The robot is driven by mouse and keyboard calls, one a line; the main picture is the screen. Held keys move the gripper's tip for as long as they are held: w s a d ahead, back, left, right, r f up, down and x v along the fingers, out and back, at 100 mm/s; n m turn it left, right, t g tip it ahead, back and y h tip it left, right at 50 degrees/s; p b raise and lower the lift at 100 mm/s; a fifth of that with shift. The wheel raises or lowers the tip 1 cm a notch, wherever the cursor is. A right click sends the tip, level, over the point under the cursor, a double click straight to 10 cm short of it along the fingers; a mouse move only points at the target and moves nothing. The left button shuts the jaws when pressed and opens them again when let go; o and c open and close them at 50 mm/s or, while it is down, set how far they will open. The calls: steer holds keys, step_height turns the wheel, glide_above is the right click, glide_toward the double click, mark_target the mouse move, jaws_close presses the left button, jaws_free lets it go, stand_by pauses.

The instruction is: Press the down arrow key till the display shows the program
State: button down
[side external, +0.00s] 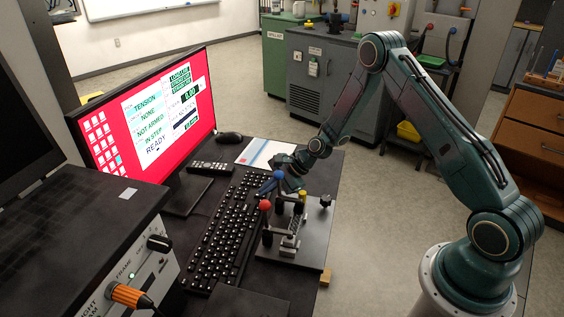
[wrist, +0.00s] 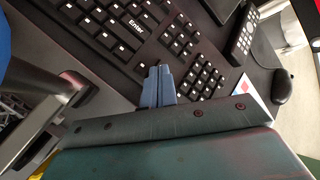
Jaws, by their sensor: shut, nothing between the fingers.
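The black keyboard (side external: 226,232) lies on the dark bench in front of the monitor; it also fills the upper part of the wrist view (wrist: 110,30). The display (side external: 150,112) has a red background and white panels reading TENSION, NONE, NOT ARMED, IN STEP and READY; its smaller text is hard to read. My gripper (side external: 268,186) is over the far right end of the keyboard. In the wrist view my gripper (wrist: 158,72) has its blue fingers together with nothing between them, between the Enter side and the number pad. I cannot pick out the down arrow key or tell whether the tips touch a key.
A fixture with red (side external: 265,205), blue and yellow knobs stands close to the keyboard's right side. A remote (side external: 211,168), a mouse (side external: 230,138) and a paper sheet (side external: 262,152) lie beyond it. A control box (side external: 140,275) stands at the left.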

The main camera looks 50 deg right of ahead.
steer(key=shift+r, duration=0.7)
steer(key=shift+r, duration=0.2)
steer(key=shift+r, duration=2.3)
steer(key=shift+r, duration=0.1)
